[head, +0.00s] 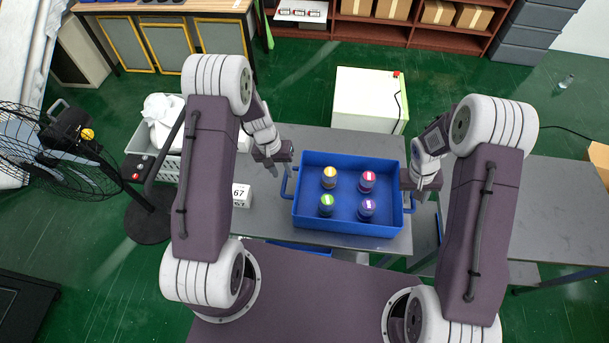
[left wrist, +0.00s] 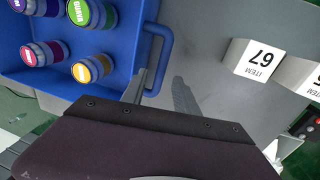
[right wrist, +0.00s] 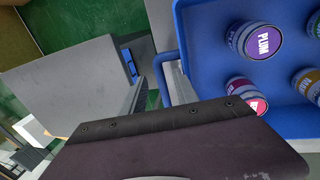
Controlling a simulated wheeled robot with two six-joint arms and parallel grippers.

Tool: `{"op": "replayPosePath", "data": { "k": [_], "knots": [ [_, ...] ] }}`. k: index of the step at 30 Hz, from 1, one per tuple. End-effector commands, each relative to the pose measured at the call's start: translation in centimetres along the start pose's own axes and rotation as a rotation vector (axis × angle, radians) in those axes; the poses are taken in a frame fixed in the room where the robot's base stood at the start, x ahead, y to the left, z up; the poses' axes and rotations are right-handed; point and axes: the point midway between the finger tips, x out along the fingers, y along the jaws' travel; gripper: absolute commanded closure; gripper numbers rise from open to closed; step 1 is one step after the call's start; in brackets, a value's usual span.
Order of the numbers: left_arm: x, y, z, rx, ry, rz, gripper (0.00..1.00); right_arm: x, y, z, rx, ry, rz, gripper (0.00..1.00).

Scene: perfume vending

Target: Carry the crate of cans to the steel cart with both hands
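A blue crate (head: 347,227) sits on a grey table (head: 262,215), with several cans (head: 329,177) with coloured lids standing in it. My left gripper (head: 275,178) is open beside the crate's left handle (head: 285,187). In the left wrist view its two fingers (left wrist: 160,92) are apart, close to the handle (left wrist: 165,42). My right gripper (head: 424,188) is open beside the right handle (head: 411,203). In the right wrist view its fingers (right wrist: 157,95) are apart around the line of the handle (right wrist: 160,72); contact cannot be told. The steel cart is probably the grey-topped surface (head: 555,205) at right.
A white item block (head: 241,195) stands left of the crate. A white box (head: 368,98) is behind it. A grey basket (head: 145,140) and a black fan (head: 70,135) are at left. A narrow gap separates the table from the right-hand surface, whose visible top is largely clear.

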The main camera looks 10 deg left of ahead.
Motion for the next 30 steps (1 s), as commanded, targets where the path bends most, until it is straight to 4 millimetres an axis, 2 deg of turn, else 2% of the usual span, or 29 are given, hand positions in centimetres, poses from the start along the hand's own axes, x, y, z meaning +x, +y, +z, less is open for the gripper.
{"op": "replayPosePath", "data": {
  "k": [3, 7, 25, 28, 30],
  "knots": [
    [0.0, 0.0, 0.0, 0.0, 0.0, 0.0, 0.64, -2.4, 0.0, -0.1, 0.0, 0.004, 0.0, 0.64],
    [0.0, 0.0, 0.0, 0.0, 0.0, 0.0, 0.64, -3.8, 0.0, 0.0, 0.0, 0.001, -0.001, 0.64],
    [0.0, 0.2, -0.1, 0.006, 0.003, 0.0, 0.64, -4.1, 0.0, -0.1, 0.0, 0.003, 0.0, 0.64],
    [-2.1, 1.3, -1.8, 0.035, 0.065, 0.0, 0.64, -6.0, 0.6, -1.4, 0.014, 0.059, 0.002, 0.64],
    [-5.3, 2.8, -2.4, 0.078, 0.128, -0.002, 0.64, -8.5, 1.1, -1.5, 0.036, 0.111, 0.0, 0.64]
  ]
}}
